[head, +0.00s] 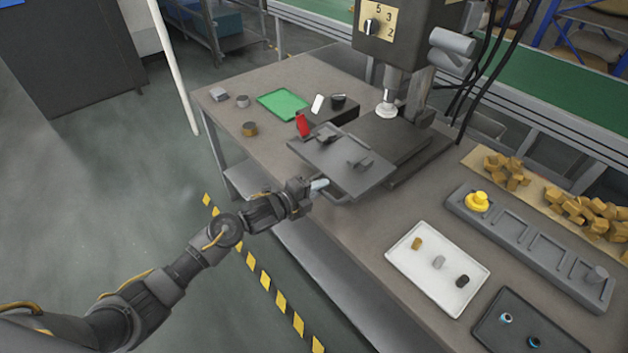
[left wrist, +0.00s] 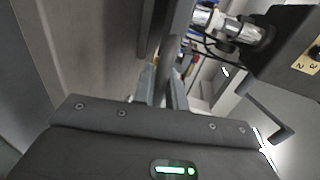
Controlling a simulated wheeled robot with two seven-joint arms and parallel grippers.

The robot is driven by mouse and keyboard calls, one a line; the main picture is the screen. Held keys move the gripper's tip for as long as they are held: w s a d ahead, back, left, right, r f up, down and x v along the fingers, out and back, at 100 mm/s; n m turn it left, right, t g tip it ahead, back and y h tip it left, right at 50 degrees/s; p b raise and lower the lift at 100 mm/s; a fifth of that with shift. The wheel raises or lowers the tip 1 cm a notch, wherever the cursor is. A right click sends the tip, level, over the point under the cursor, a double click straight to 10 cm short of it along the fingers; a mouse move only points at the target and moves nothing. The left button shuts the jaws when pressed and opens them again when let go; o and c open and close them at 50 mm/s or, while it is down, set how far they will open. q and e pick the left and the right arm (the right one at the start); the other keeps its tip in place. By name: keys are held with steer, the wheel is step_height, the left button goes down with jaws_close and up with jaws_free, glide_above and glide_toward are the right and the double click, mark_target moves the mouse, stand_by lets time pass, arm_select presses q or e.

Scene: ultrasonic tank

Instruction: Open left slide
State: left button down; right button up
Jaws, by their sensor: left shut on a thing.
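The left slide (head: 345,170) is a flat grey plate with small dark clamps on top, at the front left of the machine's dark base (head: 385,140). It juts out past the table's front edge. A handle bar (head: 347,199) runs along its front side. My left gripper (head: 320,185) is at the handle's left part and shut on it; the exact contact is small and partly hidden. In the left wrist view my gripper's dark body with a green light fills the bottom, and the handle is hard to make out. My right gripper is not in view.
The press column (head: 390,85) stands behind the slide. A red piece (head: 302,125) and a green tray (head: 283,104) lie to its left. A white tray (head: 410,276) with small parts and a long grey rack (head: 530,245) lie to the right.

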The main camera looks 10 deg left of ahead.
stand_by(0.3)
arm_select(q)
steer(key=c, duration=1.5)
jaws_free()
steer(key=b+v, duration=0.2)
steer(key=v, duration=0.8)
steer(key=shift+s+a, duration=0.25)
